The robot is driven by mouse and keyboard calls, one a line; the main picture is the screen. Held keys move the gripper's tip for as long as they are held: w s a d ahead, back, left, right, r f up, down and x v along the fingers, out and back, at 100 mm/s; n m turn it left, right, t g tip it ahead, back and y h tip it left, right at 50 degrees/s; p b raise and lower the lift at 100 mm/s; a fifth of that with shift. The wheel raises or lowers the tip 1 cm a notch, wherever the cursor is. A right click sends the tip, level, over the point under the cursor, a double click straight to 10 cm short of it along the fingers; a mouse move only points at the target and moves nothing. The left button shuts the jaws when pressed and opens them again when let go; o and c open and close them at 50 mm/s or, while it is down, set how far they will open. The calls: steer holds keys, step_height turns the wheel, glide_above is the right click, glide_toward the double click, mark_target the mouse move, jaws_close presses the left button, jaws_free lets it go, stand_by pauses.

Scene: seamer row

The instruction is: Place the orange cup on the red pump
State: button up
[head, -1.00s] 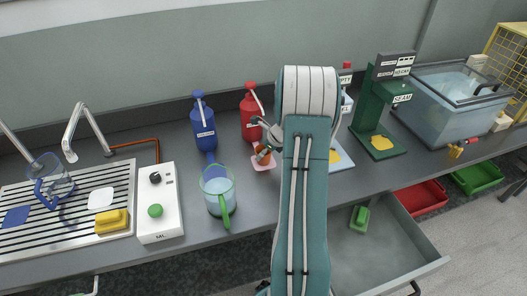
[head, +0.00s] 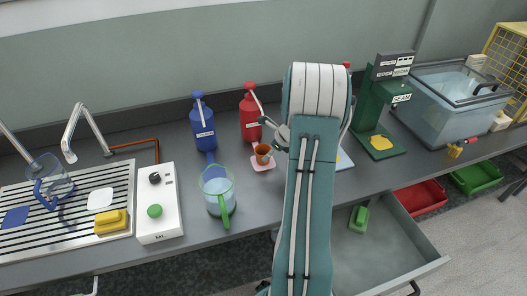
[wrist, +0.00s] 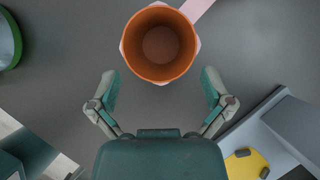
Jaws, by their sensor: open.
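The orange cup (head: 263,151) stands upright on a pink pad (head: 262,165) in front of the red pump (head: 250,118), a red bottle with a spout. In the wrist view the cup (wrist: 160,45) is seen from above, looks empty, and the pink pad (wrist: 197,9) shows from under it. My gripper (wrist: 160,85) is open and empty, its two fingers spread apart and set back from the cup, with a gap between. In the head view its fingertips are partly hidden by my arm, just right of the cup.
A blue pump (head: 203,128) stands left of the red one. A clear jug with a green handle (head: 218,190) stands front left of the cup. A green seamer (head: 376,105) stands to the right, and an open drawer (head: 385,245) juts out below the counter.

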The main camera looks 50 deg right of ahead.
steer(key=s+d, duration=0.1)
steer(key=s, duration=0.2)
steer(key=s+d, duration=0.1)
steer(key=s, duration=0.2)
steer(key=s+d, duration=0.1)
steer(key=s, duration=0.2)
steer(key=shift+s, duration=0.25)
steer(key=w+a+r+n+g, duration=0.1)
steer(key=w+a+r+n, duration=0.2)
steer(key=a+r+n, duration=0.7)
steer(key=w+a+r+n+g, duration=0.1)
steer(key=w+a+r+n, duration=0.35)
steer(key=a, duration=0.85)
steer(key=s+a+r+n+t+h, duration=0.1)
steer(key=s+a+r+n, duration=0.4)
steer(key=s+a+n, duration=0.2)
steer(key=s+a+r+n, duration=0.4)
steer(key=s+a+n, duration=0.4)
steer(key=a+n, duration=0.3)
steer(key=shift+a+r+t+h, duration=0.15)
steer(key=shift+r+t+h, duration=0.2)
steer(key=shift+t+h, duration=0.05)
